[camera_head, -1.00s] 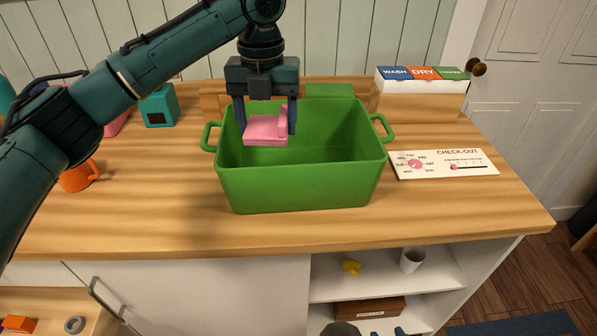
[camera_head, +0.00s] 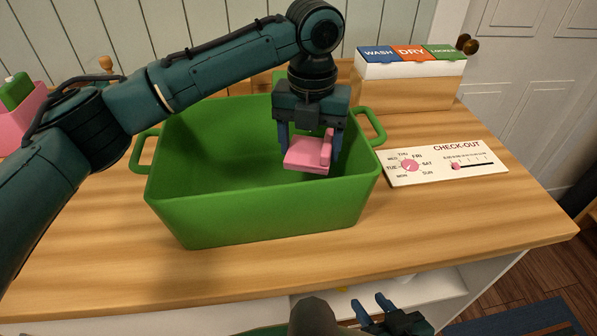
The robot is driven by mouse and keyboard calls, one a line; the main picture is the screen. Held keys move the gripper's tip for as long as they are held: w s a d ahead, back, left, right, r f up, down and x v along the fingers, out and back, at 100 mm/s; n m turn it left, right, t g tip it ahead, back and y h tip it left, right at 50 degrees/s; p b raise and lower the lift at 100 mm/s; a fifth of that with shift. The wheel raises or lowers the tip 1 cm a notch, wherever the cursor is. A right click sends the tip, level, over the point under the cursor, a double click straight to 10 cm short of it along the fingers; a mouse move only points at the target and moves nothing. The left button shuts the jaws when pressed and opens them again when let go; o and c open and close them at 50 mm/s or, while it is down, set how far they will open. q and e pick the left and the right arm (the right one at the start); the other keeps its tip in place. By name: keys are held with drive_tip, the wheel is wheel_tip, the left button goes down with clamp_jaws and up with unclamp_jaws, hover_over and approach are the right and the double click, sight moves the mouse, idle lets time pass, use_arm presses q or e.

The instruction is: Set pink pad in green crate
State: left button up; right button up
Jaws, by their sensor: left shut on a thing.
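The pink pad (camera_head: 305,155) is a small pink block with a raised edge on its right side. My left gripper (camera_head: 309,150) points down and is shut on the pad, with a finger at each side. It holds the pad over the right part of the green crate (camera_head: 262,222), within the outline of its opening. The crate is a deep open box with a handle at each end, standing on the wooden counter. The visible part of its floor looks empty; the arm hides some of its back. My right gripper (camera_head: 372,309) is low at the bottom edge, its two fingers apart and empty.
A box with WASH, DRY and a third label (camera_head: 408,75) stands behind the crate at the right. A white CHECK-OUT board (camera_head: 445,165) lies right of the crate. A pink container (camera_head: 22,120) is at the far left. The front counter is clear.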

sight(309, 169)
use_arm(q)
wheel_tip(309, 169, down, 6)
drive_tip(key=shift+r, duration=0.1)
drive_tip(key=shift+f, duration=0.35)
drive_tip(key=shift+f, duration=0.1)
drive_tip(key=o, duration=0.7)
wheel_tip(309, 169, up, 12)
drive_tip(key=shift+r, duration=0.15)
